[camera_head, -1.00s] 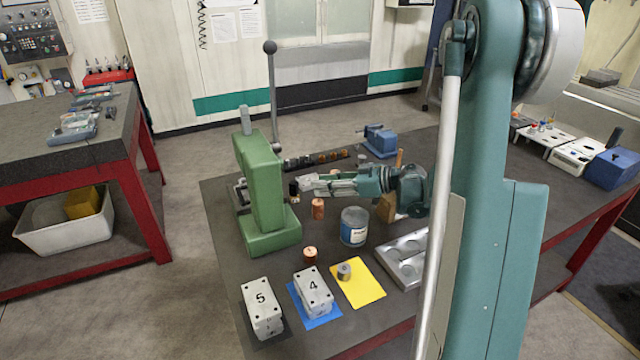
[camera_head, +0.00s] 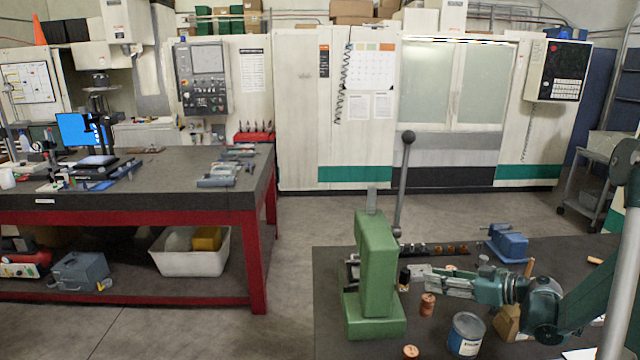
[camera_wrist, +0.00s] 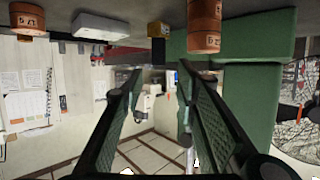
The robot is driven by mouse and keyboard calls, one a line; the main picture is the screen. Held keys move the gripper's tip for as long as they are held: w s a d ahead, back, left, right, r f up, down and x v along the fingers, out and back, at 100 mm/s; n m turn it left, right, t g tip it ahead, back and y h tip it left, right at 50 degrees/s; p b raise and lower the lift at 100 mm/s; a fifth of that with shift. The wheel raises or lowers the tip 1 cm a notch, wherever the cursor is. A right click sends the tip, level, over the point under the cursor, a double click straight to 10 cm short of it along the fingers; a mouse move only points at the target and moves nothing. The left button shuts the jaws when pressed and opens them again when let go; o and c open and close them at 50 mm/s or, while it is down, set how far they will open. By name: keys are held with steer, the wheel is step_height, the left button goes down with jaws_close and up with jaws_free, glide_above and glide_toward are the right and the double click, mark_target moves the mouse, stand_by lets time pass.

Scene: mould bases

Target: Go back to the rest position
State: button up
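My gripper (camera_head: 437,281) is over the dark table on the right, pointing left toward the green press (camera_head: 377,262). In the wrist view its two fingers (camera_wrist: 160,82) are spread apart with nothing between them. Copper cylinders (camera_head: 428,304) stand near the gripper, and they also show at the top of the wrist view (camera_wrist: 205,25).
A blue-labelled can (camera_head: 466,334) stands in front of my arm. The press's lever (camera_head: 403,185) rises high. A red-legged bench (camera_head: 232,207) stands left, across clear floor.

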steer(key=s+a+r+m+g+h+p, duration=0.3)
steer(key=s+a+r+m+h, duration=0.4)
steer(key=s+a+r, duration=0.5)
steer(key=s+a+f+m+h+b, duration=0.1)
steer(key=s+a, duration=0.2)
steer(key=s, duration=0.9)
steer(key=s+a+f+h+b, duration=0.2)
steer(key=s+a, duration=0.1)
steer(key=s, duration=1)
steer(key=shift+a+f+m, duration=0.3)
steer(key=shift+a+m, duration=0.05)
steer(key=shift+m, duration=0.05)
stand_by(0.5)
